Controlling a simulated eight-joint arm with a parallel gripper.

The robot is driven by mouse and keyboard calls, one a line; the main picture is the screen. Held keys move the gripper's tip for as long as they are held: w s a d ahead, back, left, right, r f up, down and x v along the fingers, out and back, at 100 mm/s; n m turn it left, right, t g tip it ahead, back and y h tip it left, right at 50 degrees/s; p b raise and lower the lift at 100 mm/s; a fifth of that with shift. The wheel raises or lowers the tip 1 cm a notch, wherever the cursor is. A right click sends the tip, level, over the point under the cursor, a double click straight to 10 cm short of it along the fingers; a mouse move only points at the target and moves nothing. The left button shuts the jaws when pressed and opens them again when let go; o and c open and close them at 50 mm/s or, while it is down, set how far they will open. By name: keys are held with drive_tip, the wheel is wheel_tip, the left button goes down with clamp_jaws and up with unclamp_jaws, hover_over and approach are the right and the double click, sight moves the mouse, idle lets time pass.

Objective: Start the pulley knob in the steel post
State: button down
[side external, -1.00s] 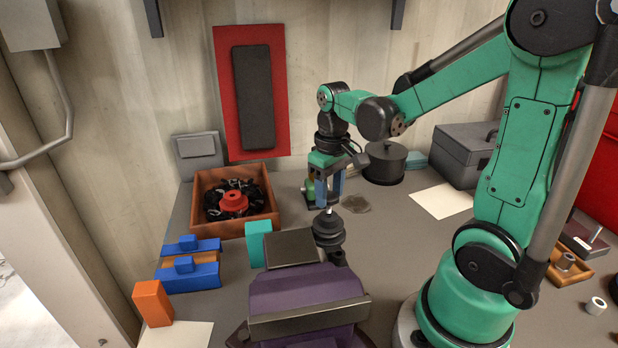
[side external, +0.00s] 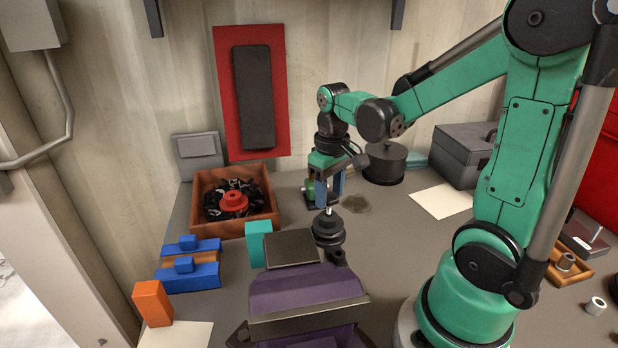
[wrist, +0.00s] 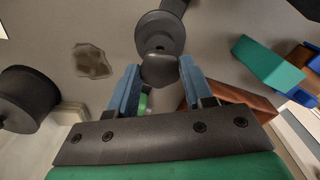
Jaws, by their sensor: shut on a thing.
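My gripper (side external: 328,202) points down, with its blue fingers shut on a dark rounded knob (wrist: 160,70), seen between the fingertips in the wrist view. A short bright steel shaft (side external: 328,211) shows directly below the fingers in the side view. Under it stands a black stepped pulley (side external: 328,232), which also shows just beyond the knob in the wrist view (wrist: 160,33). Knob, shaft and pulley are roughly in line. The fingers hide most of the knob in the side view. I cannot tell whether the shaft belongs to the knob or to the post, or whether they touch.
A purple vise (side external: 305,290) stands in front of the pulley, with a teal block (side external: 257,243) at its left. A brown box (side external: 246,228) holds a red part. A dark round container (side external: 385,165) stands behind.

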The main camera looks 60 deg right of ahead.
drive_tip(key=shift+f, duration=1.2)
drive_tip(key=m, duration=0.3)
drive_tip(key=shift+m, duration=0.3)
drive_tip(key=m, duration=1.2)
drive_tip(key=shift+c, duration=1.4)
unclamp_jaws()
drive_tip(key=shift+m, duration=0.4)
